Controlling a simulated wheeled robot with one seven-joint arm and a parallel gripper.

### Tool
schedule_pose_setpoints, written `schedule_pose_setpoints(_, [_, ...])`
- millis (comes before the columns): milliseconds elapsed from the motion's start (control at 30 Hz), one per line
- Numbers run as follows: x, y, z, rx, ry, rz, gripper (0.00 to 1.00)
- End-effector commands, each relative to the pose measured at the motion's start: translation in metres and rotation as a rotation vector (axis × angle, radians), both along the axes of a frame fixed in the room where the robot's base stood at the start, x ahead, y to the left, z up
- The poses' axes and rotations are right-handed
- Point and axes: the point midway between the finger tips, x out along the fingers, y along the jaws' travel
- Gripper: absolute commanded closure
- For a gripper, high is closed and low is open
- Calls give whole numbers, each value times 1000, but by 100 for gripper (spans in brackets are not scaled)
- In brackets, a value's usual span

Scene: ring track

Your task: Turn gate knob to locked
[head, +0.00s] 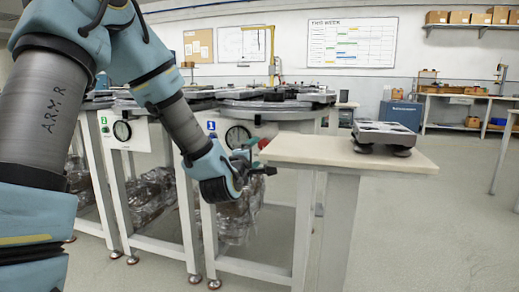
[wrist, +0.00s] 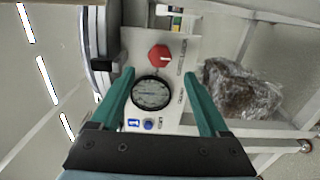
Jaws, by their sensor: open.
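The red gate knob (wrist: 159,57) sits on a white panel (wrist: 190,40), with a small pale mark on its right side in the wrist view. The lettering beside it is too small to read. In the head view the knob (head: 263,143) shows as a small red spot just past my gripper (head: 256,157). In the wrist view my gripper (wrist: 160,74) is open, its two teal fingers spread on either side of the panel's dial. The knob lies just beyond the fingertips, roughly centred between them, and nothing is held. I cannot tell the remaining distance.
A black-rimmed gauge (wrist: 152,93) and a blue button (wrist: 148,124) are on the same panel. A pale worktop (head: 300,152) with a device (head: 384,134) stands close to the right of my gripper. A wrapped bundle (wrist: 240,90) lies below. Open floor (head: 450,230) is at the right.

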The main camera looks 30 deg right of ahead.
Motion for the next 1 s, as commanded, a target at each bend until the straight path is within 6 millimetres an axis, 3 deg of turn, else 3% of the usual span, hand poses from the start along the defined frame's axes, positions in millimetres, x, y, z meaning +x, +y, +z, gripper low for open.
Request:
schedule_pose_setpoints(233, [-17, 16, 0, 0, 0, 0, 21])
schedule_pose_setpoints(800, [-16, 19, -2, 23, -3, 2, 21])
schedule_pose_setpoints(900, [-9, 33, -15, 141, -9, 8, 21])
schedule_pose_setpoints(1000, [1, 65, -40, 370, -11, 10, 21])
